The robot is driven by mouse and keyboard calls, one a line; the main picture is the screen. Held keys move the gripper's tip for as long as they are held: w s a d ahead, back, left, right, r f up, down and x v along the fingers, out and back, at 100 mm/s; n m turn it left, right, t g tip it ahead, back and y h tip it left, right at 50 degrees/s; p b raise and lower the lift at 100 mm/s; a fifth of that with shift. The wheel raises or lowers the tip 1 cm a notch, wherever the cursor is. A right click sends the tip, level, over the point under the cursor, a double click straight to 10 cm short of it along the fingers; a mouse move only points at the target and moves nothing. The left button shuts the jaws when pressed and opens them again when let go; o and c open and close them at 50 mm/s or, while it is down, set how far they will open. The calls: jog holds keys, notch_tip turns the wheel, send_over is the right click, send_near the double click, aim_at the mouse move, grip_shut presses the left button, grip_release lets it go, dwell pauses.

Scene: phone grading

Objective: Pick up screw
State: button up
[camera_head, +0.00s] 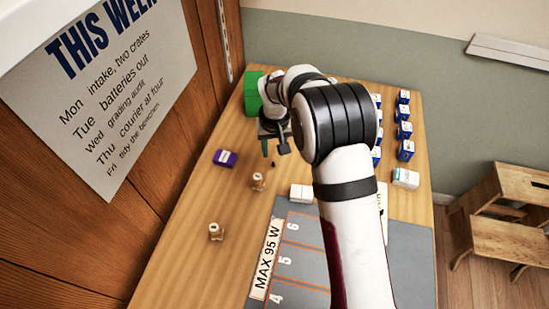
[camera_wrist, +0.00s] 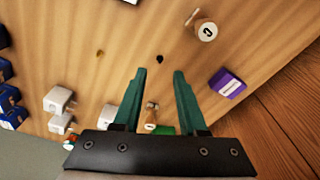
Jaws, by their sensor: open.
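A tiny dark piece, which looks like a black screw (camera_wrist: 159,58), lies on the wooden table just beyond my fingertips in the wrist view. It also shows as a small dark speck in the head view (camera_head: 273,164). A tiny brownish piece (camera_wrist: 99,53) lies to its left in the wrist view; I cannot tell what it is. My gripper (camera_wrist: 160,72) is open with green fingers spread, and nothing is held between them. In the head view my gripper (camera_head: 270,149) is above the table's far part, close to the dark piece and partly hidden by my arm.
A small labelled jar (camera_wrist: 206,30) and a purple box (camera_wrist: 228,83) lie right of the dark piece in the wrist view. Another small jar (camera_wrist: 151,118) shows between my fingers, farther back. White blocks (camera_wrist: 58,100) and blue boxes (camera_head: 405,150) stand aside. A green box (camera_head: 252,94) is at the back.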

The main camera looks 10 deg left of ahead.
aim_at(273, 162)
jog(key=f, duration=0.4)
jog(key=w+f, duration=0.1)
jog(key=f, duration=0.1)
jog(key=shift+a+f, duration=0.25)
grip_shut()
